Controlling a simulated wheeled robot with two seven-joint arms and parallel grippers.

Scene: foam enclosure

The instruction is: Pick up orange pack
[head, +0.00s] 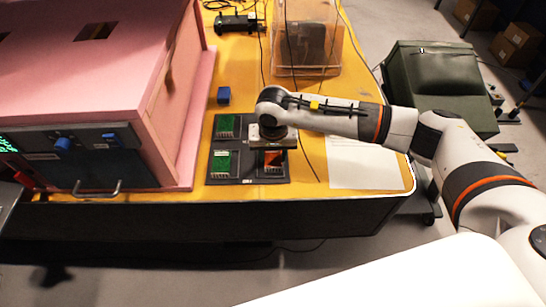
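The orange pack (272,158) lies in the front right part of a black tray (247,166) on the yellow table. My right arm reaches in from the right, and its gripper (272,146) points down right over the orange pack, hiding part of it. The fingers are too small and covered to tell whether they are open or touch the pack. A green pack (226,126) lies at the back left of the tray, and another green pack (223,163) at the front left. My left gripper is out of view.
A pink foam enclosure (90,60) with a dark front panel stands left of the tray. A small blue block (223,95) lies behind the tray. A clear bin (308,40) stands at the back. White paper (365,165) lies right of the tray, near the table's front edge.

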